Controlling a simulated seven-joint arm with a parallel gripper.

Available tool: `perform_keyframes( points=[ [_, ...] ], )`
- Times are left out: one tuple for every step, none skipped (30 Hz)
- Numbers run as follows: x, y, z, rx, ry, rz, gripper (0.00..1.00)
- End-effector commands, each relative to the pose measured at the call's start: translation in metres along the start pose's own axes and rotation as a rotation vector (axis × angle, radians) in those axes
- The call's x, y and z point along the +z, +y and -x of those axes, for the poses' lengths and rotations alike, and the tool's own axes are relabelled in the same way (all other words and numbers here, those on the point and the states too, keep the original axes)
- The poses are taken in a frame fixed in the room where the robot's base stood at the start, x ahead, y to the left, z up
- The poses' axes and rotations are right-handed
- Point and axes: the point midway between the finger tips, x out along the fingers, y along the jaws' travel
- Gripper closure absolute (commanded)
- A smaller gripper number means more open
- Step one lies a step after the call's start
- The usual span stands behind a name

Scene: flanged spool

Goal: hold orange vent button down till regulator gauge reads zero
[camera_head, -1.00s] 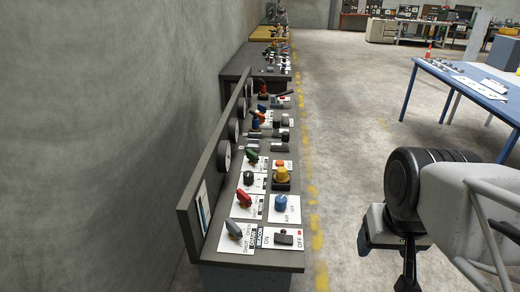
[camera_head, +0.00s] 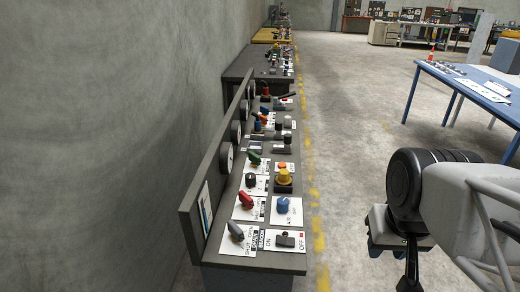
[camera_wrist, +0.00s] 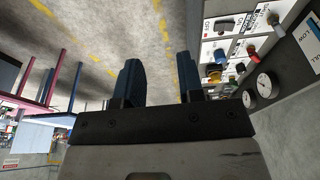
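An orange button (camera_head: 282,166) sits on a white plate on the long dark control bench in the head view, just behind a yellow knob (camera_head: 283,176). Another small orange control (camera_head: 264,118) shows farther along. Round gauges stand on the upright back panel, the nearest clear one (camera_head: 226,157) seen edge-on; I cannot read its needle or tell which is the regulator's. In the wrist view two gauges (camera_wrist: 264,85) show, too small to read. My gripper (camera_wrist: 158,78) is open and empty, its fingers apart over floor, away from the bench.
Red (camera_head: 246,200), green (camera_head: 254,159) and blue (camera_head: 282,204) controls and an ON/OFF switch (camera_head: 288,240) crowd the bench. A concrete wall (camera_head: 110,130) rises behind it. Open floor lies between the bench and a blue table (camera_head: 470,90) at right.

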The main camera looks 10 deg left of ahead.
Motion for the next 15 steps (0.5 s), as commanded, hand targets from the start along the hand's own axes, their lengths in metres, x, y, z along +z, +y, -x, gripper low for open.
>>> perform_keyframes(
  points=[
    [-0.003, 0.000, 0.001, 0.000, -0.001, 0.000, 0.73],
    [-0.005, -0.001, 0.001, 0.000, -0.002, 0.000, 0.77],
    [-0.008, -0.001, 0.002, -0.001, -0.003, 0.001, 0.83],
    [-0.011, -0.001, 0.002, -0.001, -0.004, 0.001, 0.88],
    [-0.014, -0.002, 0.003, -0.001, -0.006, 0.001, 0.93],
    [-0.019, -0.002, 0.003, -0.002, -0.008, 0.001, 0.99],
    [-0.023, -0.003, 0.004, -0.002, -0.010, 0.001, 1.00],
    [-0.028, -0.003, 0.005, -0.002, -0.011, 0.001, 1.00],
    [-0.034, -0.004, 0.006, -0.003, -0.014, 0.002, 1.00],
    [-0.039, -0.005, 0.006, -0.003, -0.016, 0.002, 1.00],
    [-0.045, -0.006, 0.007, -0.004, -0.018, 0.002, 1.00],
    [-0.052, -0.007, 0.008, -0.004, -0.021, 0.002, 1.00],
    [-0.058, -0.008, 0.009, -0.005, -0.023, 0.002, 1.00],
    [-0.064, -0.009, 0.009, -0.005, -0.025, 0.002, 1.00],
    [-0.072, -0.010, 0.010, -0.006, -0.029, 0.002, 1.00]
  ],
)
